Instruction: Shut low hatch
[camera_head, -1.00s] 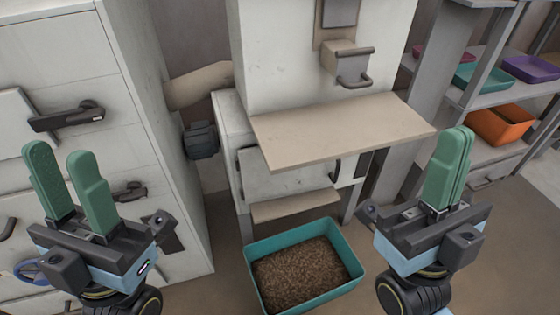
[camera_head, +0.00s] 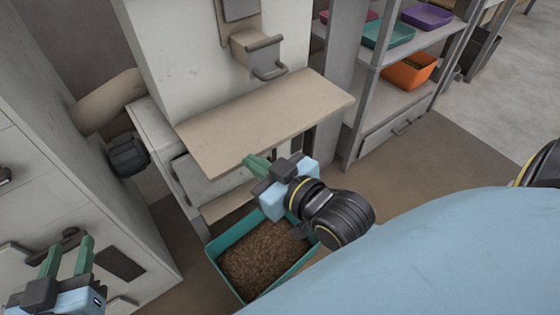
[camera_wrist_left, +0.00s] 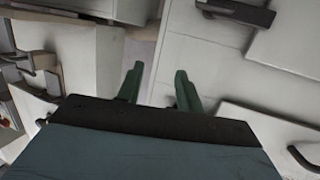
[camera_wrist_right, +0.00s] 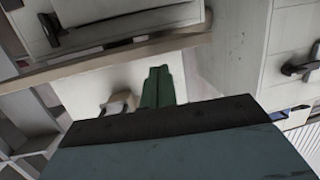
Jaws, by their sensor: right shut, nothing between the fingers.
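The low hatch (camera_head: 205,175) is a pale panel under the tan shelf (camera_head: 262,120) of the machine. The shelf and my right arm cover part of it. How far it stands open cannot be told. In the right wrist view the hatch panel (camera_wrist_right: 130,14) shows with a dark handle (camera_wrist_right: 55,32). My right gripper (camera_head: 257,165) is shut and empty at the shelf's front edge, above the pellet bin; I cannot tell whether it touches anything. My left gripper (camera_head: 68,256) is open and empty in front of the drawer cabinet, away from the hatch.
A teal bin (camera_head: 222,241) of brown pellets stands on the floor below the hatch and right gripper. A tan ledge (camera_head: 228,203) juts out under the hatch. The cabinet (camera_head: 40,190) has protruding handles. Shelving with coloured trays (camera_head: 408,72) stands right. Floor between is free.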

